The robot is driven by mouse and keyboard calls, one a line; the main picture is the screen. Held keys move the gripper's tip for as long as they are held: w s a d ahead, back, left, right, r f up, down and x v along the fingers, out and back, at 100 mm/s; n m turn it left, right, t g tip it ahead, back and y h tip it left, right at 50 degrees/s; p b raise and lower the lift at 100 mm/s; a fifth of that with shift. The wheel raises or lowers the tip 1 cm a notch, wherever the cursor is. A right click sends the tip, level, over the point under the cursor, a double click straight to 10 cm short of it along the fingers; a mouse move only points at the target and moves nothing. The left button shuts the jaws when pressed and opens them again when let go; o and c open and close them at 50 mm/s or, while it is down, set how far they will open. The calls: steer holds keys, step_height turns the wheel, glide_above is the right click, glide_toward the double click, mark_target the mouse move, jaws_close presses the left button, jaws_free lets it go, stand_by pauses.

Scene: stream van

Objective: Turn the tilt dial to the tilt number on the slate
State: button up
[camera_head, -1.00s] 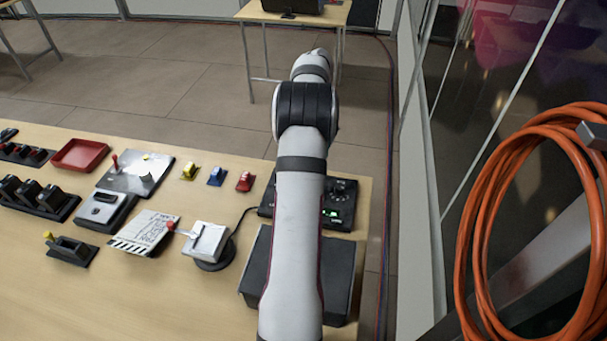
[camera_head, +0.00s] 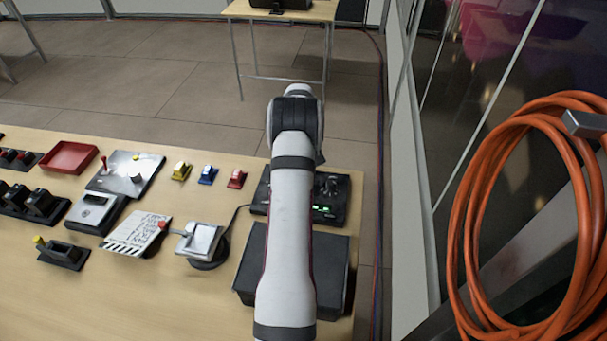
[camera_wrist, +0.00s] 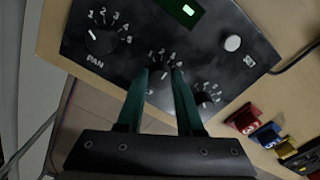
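A black control panel (camera_head: 335,190) stands at the back right of the table, partly hidden by my arm. In the wrist view, the panel (camera_wrist: 130,28) carries a dial labelled PAN (camera_wrist: 100,38), a middle dial (camera_wrist: 158,76) and a third dial (camera_wrist: 205,95). The names of the middle and third dials are hidden. My gripper (camera_wrist: 160,72) is open, its dark green fingers reaching toward the middle dial, which shows between the tips. I cannot tell if they touch it. The slate (camera_head: 142,232) lies on the table; its writing is too small to read.
The panel has a lit green display (camera_wrist: 188,10) and a white button (camera_wrist: 232,43). A black box (camera_head: 330,268) is in front of the panel. Yellow, blue and red (camera_head: 236,179) switches stand to its left. An orange cable coil (camera_head: 470,220) hangs at right.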

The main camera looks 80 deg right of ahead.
jaws_close()
steer(key=shift+m, duration=2.9)
steer(key=o, duration=0.6)
jaws_free()
